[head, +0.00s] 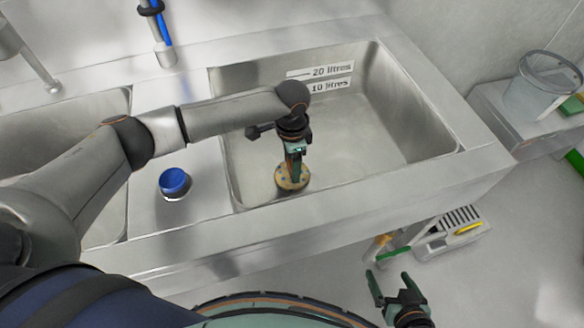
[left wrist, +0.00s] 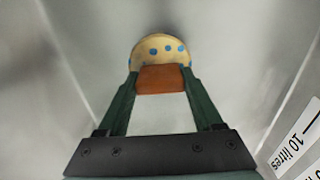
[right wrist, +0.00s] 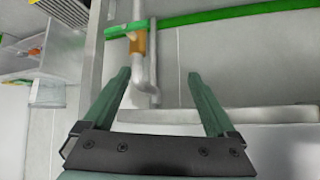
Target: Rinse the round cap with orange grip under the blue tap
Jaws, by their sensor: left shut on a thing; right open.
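The round cap (head: 292,178) is tan with blue spots and is inside the right-hand sink basin, low near its front left. My left gripper (head: 294,160) points down into the basin and is shut on the cap's orange grip (left wrist: 161,79). The cap's spotted disc (left wrist: 160,48) shows beyond the fingertips in the left wrist view. A tap (head: 165,52) with a blue stripe stands behind the sink, left of the cap; its upper part is cut off. My right gripper (head: 390,285) is open and empty in front of the sink, below the rim.
The steel basin (head: 400,120) has 10 and 20 litres marks on its back wall. A blue round knob (head: 174,182) sits on the divider between the basins. Another tap (head: 30,55) is at far left. A clear container (head: 545,80) stands on a side bench at right.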

